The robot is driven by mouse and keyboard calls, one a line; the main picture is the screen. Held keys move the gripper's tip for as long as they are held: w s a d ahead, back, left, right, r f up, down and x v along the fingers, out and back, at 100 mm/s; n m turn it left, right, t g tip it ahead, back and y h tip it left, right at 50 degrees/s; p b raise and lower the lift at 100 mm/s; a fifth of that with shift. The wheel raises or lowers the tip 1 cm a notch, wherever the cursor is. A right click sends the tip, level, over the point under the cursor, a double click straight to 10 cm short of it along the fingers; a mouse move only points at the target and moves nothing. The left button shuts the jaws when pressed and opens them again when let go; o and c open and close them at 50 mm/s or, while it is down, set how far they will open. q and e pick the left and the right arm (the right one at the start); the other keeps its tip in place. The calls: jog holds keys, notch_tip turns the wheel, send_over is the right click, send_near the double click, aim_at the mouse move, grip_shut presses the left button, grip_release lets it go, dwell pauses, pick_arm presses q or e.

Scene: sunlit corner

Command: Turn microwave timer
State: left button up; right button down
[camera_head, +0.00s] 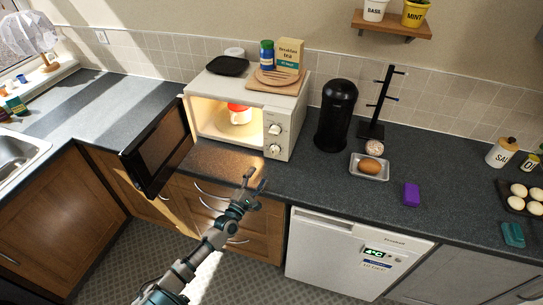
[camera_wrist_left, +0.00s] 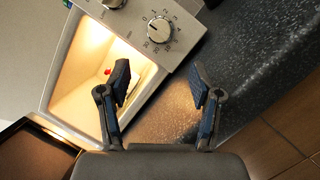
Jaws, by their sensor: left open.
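The microwave (camera_head: 285,110) stands on the counter with its dark door (camera_head: 157,147) swung open to the left and its inside lit. Two round knobs sit one above the other on its right panel. The lower knob (camera_head: 274,150) appears to be the timer knob (camera_wrist_left: 159,28), which shows a ring of numbers in the left wrist view. The upper knob (camera_head: 274,130) is partly cut off there. My left gripper (camera_head: 255,180) is open and empty, in front of and below the panel, apart from the knobs. Its spread fingers (camera_wrist_left: 160,85) point towards the panel. My right gripper is not in view.
A red-and-white item (camera_head: 239,114) is inside the microwave. A board, box and jar (camera_head: 267,54) stand on top. A black canister (camera_head: 337,115) and a tray with a brown item (camera_head: 369,168) are to the right. The counter edge lies close to the gripper.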

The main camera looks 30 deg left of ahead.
aim_at(274, 151)
pick_arm(q)
jog(key=x, duration=1)
jog(key=shift+w+a, duration=0.1)
jog(key=shift+w, duration=0.15)
jog(key=shift+w+r, duration=0.1)
jog(key=shift+w, duration=0.35)
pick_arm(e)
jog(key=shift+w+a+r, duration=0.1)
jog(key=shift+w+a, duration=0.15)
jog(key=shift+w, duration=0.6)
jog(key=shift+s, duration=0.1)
pick_arm(q)
jog(key=c, duration=1.1)
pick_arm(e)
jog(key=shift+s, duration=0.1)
